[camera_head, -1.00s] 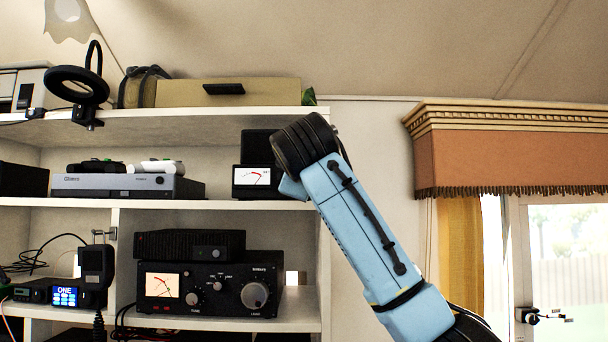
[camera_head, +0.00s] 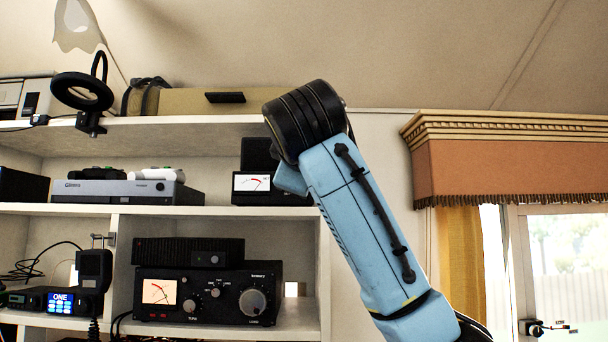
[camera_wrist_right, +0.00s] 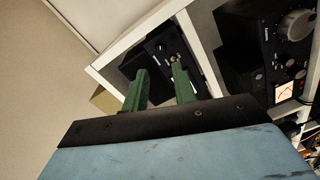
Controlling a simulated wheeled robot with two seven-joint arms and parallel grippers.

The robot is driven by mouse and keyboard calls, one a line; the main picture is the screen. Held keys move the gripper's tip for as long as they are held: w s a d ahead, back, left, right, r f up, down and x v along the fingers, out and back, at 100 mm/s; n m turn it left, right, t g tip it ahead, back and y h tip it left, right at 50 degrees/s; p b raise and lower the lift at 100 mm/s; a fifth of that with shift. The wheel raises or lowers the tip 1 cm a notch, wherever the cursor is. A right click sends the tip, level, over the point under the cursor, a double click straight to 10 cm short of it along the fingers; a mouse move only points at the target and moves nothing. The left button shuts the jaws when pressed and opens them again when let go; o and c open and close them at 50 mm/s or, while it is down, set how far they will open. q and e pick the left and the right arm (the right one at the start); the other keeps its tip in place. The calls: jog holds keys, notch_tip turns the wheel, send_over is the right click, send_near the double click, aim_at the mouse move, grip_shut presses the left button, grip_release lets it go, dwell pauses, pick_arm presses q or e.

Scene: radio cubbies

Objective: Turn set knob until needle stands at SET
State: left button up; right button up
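A small black meter box (camera_head: 252,183) with a white dial and red arc stands on the middle shelf; its needle position is too small to read surely. In the head view my right arm's wrist covers its right side. In the right wrist view, a black device (camera_wrist_right: 145,60) with a small knob (camera_wrist_right: 175,57) on its panel lies just beyond my fingers. My right gripper (camera_wrist_right: 160,70) is open, its two green fingers apart, one fingertip close to that knob; contact cannot be told. The head view hides the fingers. My left gripper is not in view.
A larger black radio (camera_head: 208,296) with a lit meter and several knobs stands on the shelf below; it also shows in the right wrist view (camera_wrist_right: 270,60). A grey console (camera_head: 125,191) lies left of the meter box. The shelf's side panel (camera_head: 325,270) stands close to my arm.

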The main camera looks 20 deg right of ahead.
jog(key=b+v, duration=0.1)
jog(key=v, duration=0.4)
jog(key=shift+s, duration=0.2)
